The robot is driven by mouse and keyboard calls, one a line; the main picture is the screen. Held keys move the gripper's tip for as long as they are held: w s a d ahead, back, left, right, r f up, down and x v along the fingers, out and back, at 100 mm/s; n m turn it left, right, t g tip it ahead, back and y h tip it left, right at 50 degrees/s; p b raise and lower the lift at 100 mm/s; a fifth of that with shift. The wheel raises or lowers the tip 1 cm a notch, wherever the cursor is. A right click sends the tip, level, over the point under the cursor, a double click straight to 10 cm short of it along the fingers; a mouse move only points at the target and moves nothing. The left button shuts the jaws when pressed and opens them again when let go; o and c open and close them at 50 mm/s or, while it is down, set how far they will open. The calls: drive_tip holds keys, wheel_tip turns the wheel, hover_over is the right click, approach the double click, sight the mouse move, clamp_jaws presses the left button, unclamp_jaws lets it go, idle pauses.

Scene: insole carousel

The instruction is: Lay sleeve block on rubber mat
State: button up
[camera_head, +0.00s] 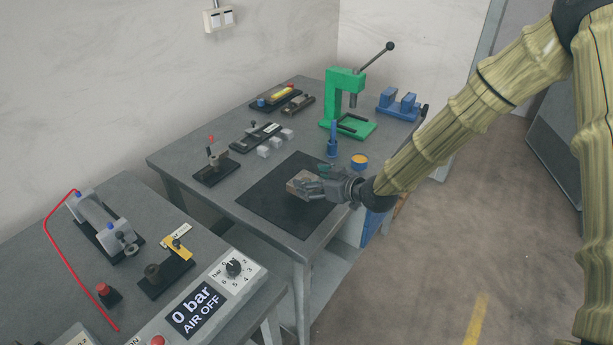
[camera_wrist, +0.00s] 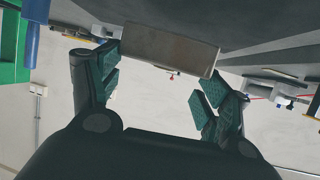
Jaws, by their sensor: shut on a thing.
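The sleeve block (camera_head: 297,180) is a small brownish-grey block held at the tips of my gripper (camera_head: 309,187). In the wrist view the block (camera_wrist: 168,48) is a plain oblong across the top, between the two green-padded fingers of my gripper (camera_wrist: 162,75). The rubber mat (camera_head: 262,204) is a flat black sheet on the far workbench. The block appears over the mat's right-middle part; whether it touches the mat is not clear. My gripper partly hides the block and the mat's right part.
A blue bottle (camera_head: 332,141) and a yellow-topped blue tin (camera_head: 359,161) stand just behind the mat. A green press (camera_head: 345,98) and a blue vise (camera_head: 400,104) stand farther back. Small grey blocks (camera_head: 275,144) and a red-knobbed fixture (camera_head: 214,166) border the mat's far left.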

sight(306, 173)
drive_tip(key=w, duration=0.1)
drive_tip(key=w+a+p, duration=0.1)
drive_tip(key=w, duration=0.3)
drive_tip(key=shift+w+a+f, duration=0.15)
drive_tip(key=shift+w+a, duration=0.05)
drive_tip(key=shift+a, duration=0.2)
drive_tip(key=shift+f+p, duration=0.9)
drive_tip(key=shift+f, duration=0.9)
drive_tip(key=shift+f, duration=0.1)
drive_tip(key=o, duration=2.1)
drive_tip(key=shift+s, duration=0.1)
drive_tip(key=shift+c, duration=0.2)
drive_tip(key=shift+s+d, duration=0.15)
drive_tip(key=shift+d, duration=0.1)
drive_tip(key=b+v, duration=0.3)
drive_tip(key=v, duration=0.8)
drive_tip(key=shift+s+d+r, duration=0.1)
drive_tip(key=shift+s+r, duration=0.05)
drive_tip(key=shift+r, duration=0.15)
